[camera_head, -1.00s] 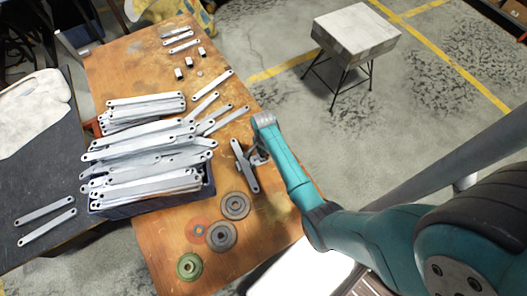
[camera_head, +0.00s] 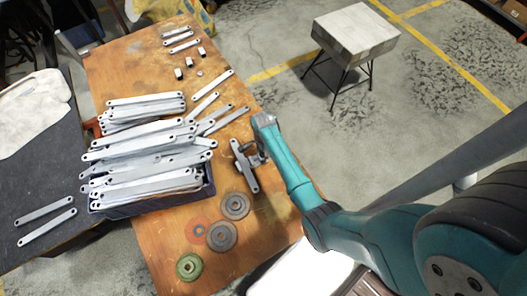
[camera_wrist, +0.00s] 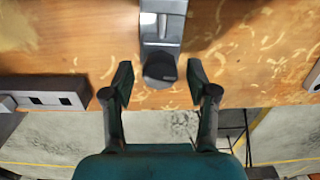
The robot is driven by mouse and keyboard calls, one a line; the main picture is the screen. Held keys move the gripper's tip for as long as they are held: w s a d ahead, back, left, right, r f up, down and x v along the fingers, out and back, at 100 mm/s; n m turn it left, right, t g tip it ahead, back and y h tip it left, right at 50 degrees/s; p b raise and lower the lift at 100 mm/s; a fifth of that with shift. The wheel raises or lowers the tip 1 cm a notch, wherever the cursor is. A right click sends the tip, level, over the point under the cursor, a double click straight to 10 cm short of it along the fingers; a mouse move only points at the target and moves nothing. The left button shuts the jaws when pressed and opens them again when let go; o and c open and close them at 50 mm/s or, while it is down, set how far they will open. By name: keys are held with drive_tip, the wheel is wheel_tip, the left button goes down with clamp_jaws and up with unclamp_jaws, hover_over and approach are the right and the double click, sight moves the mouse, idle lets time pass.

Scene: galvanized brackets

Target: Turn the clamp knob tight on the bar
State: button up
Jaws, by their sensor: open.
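A dark round knob (camera_wrist: 160,68) shows in the wrist view at the near end of a grey metal clamp or bar piece (camera_wrist: 162,22), close to the wooden table's edge. My gripper (camera_wrist: 158,76) is open, with one dark finger on each side of the knob and a visible gap on both sides. In the head view my gripper (camera_head: 259,158) is mostly hidden by my arm, beside a grey bar (camera_head: 245,170) at the table's right side. The knob cannot be made out there. I cannot tell how tight the knob sits.
A dark crate (camera_head: 209,184) heaped with galvanized brackets (camera_head: 150,155) stands left on the wooden table (camera_head: 160,235). Several discs (camera_head: 222,235) lie toward the front. A grey slotted metal piece (camera_wrist: 45,93) shows left in the wrist view. A stool (camera_head: 356,35) stands on the floor beyond.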

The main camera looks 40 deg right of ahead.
idle(0.3)
drive_tip(key=n, duration=0.8)
drive_tip(key=shift+n, duration=0.3)
drive_tip(key=n, duration=0.9)
drive_tip(key=c, duration=1.1)
drive_tip(key=shift+o, duration=0.2)
